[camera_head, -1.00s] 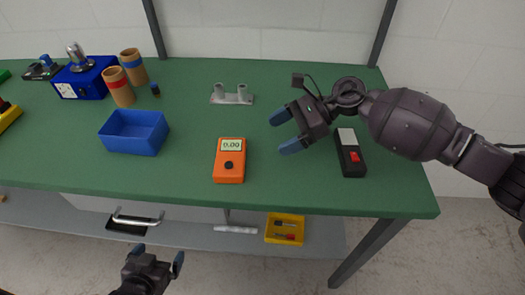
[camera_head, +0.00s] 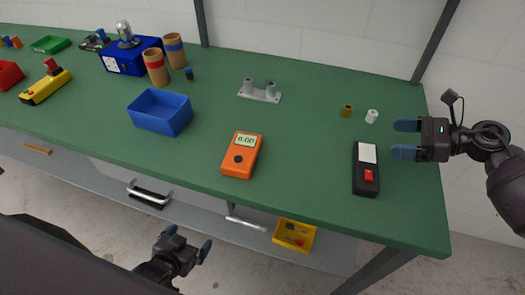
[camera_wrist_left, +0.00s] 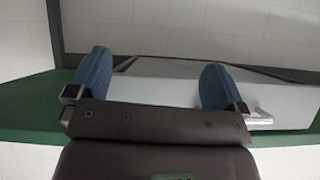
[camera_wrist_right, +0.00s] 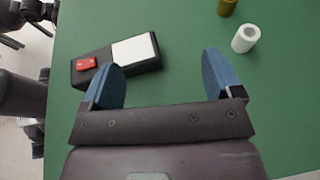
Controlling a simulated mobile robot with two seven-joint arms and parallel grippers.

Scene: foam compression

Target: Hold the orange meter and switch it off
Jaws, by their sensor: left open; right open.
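The orange meter (camera_head: 241,156) lies on the green table near its front edge, with a dark round knob (camera_head: 238,158) and a lit display (camera_head: 246,140) showing digits. My left gripper (camera_head: 190,246) is open and empty, in front of the table and below its top, left of the meter. The left wrist view shows its open fingers (camera_wrist_left: 152,82) before a pale drawer front. My right gripper (camera_head: 405,139) is open and empty at the table's right, well right of the meter. In the right wrist view its fingers (camera_wrist_right: 165,78) are apart over the green top.
A blue bin (camera_head: 159,111) stands left of the meter. A grey two-post fixture (camera_head: 259,90) stands behind it.

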